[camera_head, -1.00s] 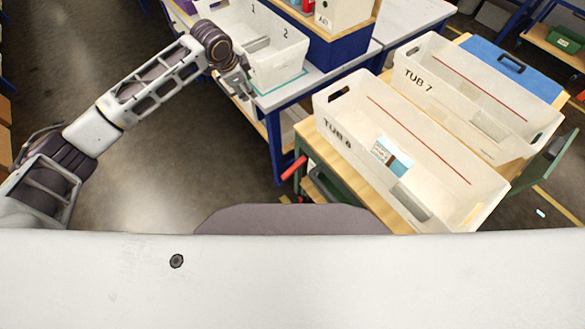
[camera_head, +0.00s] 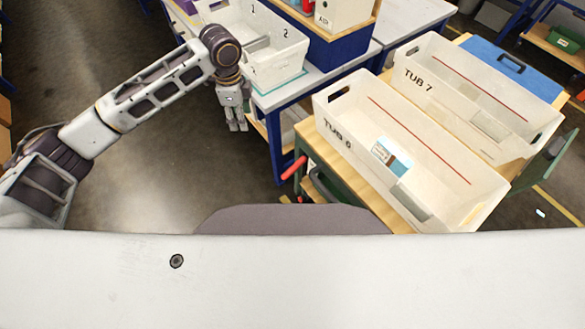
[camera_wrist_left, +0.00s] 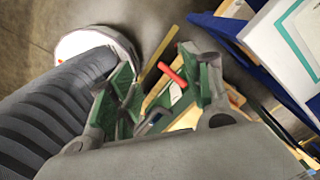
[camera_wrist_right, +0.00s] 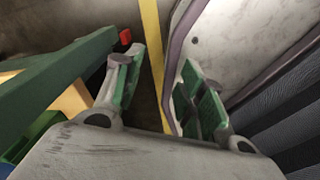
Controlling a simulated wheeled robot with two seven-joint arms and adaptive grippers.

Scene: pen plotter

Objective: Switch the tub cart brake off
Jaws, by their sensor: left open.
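The tub cart (camera_head: 309,132) has a wooden top and a green frame, and carries the white tubs marked TUB 6 (camera_head: 350,160) and TUB 7 (camera_head: 440,95). A red lever (camera_head: 293,168) sticks out from its near left side. In the left wrist view the red lever (camera_wrist_left: 172,76) shows beyond and between the open fingers, not touched. My left gripper (camera_head: 238,127) hangs pointing down, left of the lever and apart from it. My right gripper (camera_wrist_right: 162,62) is open and empty in its own wrist view, beside a green frame; it is hidden in the head view.
A blue-legged table (camera_head: 285,92) with a white two-part bin (camera_head: 275,68) stands behind my left gripper. A small red part (camera_wrist_right: 125,37) shows at the green frame's end in the right wrist view. Floor (camera_head: 170,185) left of the cart is clear.

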